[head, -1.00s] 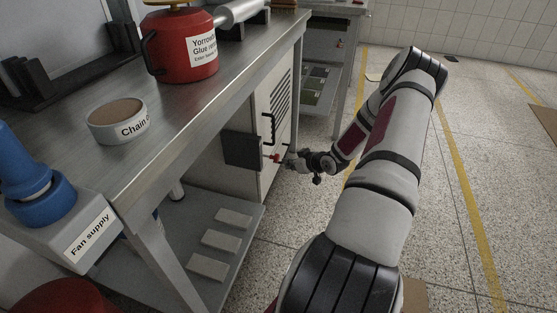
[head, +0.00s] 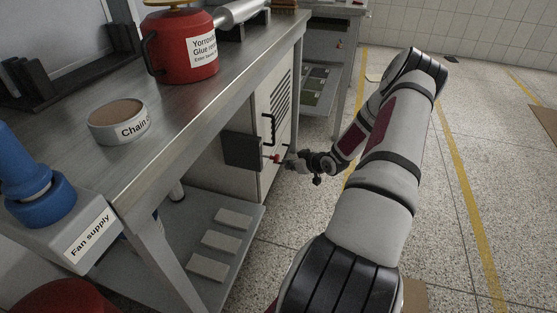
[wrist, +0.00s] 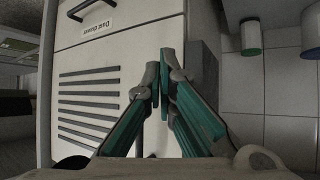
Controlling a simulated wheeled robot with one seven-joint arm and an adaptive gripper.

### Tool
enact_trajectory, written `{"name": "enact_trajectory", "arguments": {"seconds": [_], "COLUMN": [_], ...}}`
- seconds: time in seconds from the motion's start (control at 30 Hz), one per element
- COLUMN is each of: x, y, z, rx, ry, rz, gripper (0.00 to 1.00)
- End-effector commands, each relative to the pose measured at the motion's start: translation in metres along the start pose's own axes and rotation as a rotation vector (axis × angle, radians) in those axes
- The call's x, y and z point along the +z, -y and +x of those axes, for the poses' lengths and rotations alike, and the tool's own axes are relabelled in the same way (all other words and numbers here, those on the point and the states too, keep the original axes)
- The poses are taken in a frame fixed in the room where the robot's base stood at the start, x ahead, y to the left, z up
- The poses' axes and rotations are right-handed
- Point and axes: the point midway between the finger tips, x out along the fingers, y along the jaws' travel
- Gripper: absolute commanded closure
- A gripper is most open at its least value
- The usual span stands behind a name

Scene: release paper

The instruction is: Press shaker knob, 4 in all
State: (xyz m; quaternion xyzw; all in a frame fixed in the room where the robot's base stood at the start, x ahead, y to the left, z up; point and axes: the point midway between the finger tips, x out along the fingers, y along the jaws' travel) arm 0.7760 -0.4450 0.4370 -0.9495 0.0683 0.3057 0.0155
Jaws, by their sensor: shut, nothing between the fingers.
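A small red knob (head: 276,157) sticks out from a dark box (head: 242,151) on the side of the bench's cabinet in the head view. I take it for the shaker knob. My gripper (head: 290,162) is right beside the knob, on its right; I cannot tell whether they touch. In the wrist view my gripper (wrist: 160,80) has its teal fingers shut with nothing between them. A dark grey box (wrist: 204,65) shows just right of the fingertips there. The knob is not visible in the wrist view.
The cabinet's pale front (wrist: 120,58) has vent slots and a handle (wrist: 85,8). The floor to the right is open.

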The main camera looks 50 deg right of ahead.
Motion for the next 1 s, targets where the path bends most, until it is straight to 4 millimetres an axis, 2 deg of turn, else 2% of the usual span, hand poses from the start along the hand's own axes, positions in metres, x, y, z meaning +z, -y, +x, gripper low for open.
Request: {"name": "enact_trajectory", "arguments": {"seconds": [1.0], "x": [-0.0050], "y": [0.0048], "z": [0.0063], "rx": [0.000], "ry": [0.000], "rz": [0.000], "gripper": [1.00]}}
